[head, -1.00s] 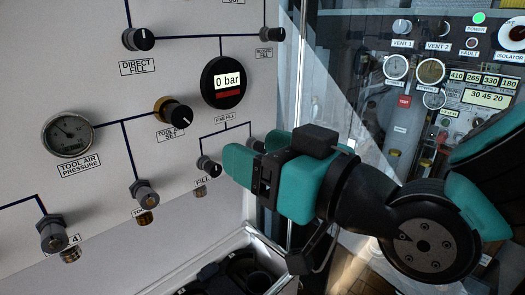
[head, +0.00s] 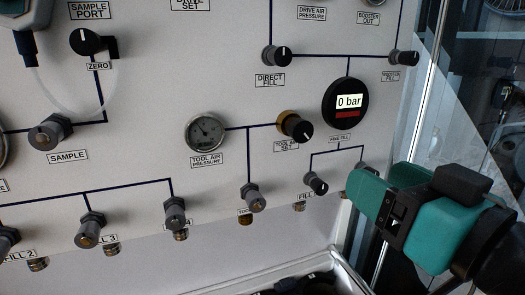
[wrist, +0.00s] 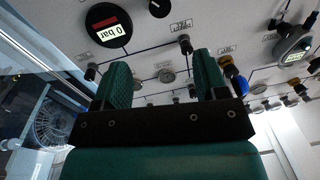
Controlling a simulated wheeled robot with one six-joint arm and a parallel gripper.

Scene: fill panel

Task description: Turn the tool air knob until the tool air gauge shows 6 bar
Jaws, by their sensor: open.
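The tool air pressure gauge (head: 205,132) is a round dial on the white panel in the head view. Its thin needle is too small to read exactly. The tool air set knob (head: 294,126) is black with a brass collar, to the right of the gauge and joined to it by a dark line. My gripper (head: 383,182) is at the right, below and right of the knob, apart from it. In the wrist view my gripper (wrist: 163,80) shows two green fingers spread apart with nothing held between them. I cannot surely pick out the tool air knob in the wrist view.
A round digital display (head: 345,101) reads 0 bar, right of the knob. A small fill knob (head: 316,185) sits between the tool air knob and my gripper. The direct fill knob (head: 276,56) is above. Several fittings stick out along the lower panel. A glazed frame stands at the right.

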